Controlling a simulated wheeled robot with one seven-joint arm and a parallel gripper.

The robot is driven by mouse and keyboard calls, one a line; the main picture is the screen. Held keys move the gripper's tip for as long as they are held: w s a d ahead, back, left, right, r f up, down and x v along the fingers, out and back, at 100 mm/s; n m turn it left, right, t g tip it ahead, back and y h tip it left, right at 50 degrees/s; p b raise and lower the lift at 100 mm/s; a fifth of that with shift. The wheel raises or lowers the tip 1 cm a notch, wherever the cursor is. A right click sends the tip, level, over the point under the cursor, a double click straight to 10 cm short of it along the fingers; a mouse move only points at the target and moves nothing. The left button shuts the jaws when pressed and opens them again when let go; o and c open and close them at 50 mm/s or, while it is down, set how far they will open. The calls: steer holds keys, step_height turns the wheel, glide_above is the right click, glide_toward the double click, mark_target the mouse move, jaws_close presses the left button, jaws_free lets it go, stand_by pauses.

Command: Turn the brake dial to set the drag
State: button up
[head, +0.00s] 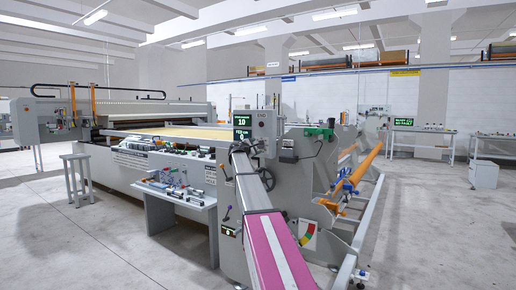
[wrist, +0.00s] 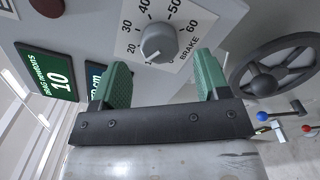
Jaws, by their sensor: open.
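The brake dial (wrist: 157,42) is a round grey knob on a white scale plate marked BRAKE, with numbers from 20 to 60 in view. I cannot tell clearly which number its pointer meets. My gripper (wrist: 160,72) is open and empty, its two green fingers spread wide. The dial shows in the gap between the fingertips, beyond them and apart from both. In the head view the gripper is small beside the grey control box (head: 264,126), and the dial cannot be made out.
A dark handwheel (wrist: 275,70) is close to the right of the fingers, with blue-knobbed (wrist: 262,116) and red-knobbed (wrist: 306,128) levers below. A green screen reading 10 (wrist: 60,82) is at left; another is partly hidden by the left finger. A small tool table (head: 178,194) stands left.

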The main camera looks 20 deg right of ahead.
steer(key=x, duration=0.3)
steer(key=shift+w+d, duration=0.1)
steer(key=c, duration=0.9)
steer(key=shift+c, duration=0.2)
steer(key=shift+m, duration=3.5)
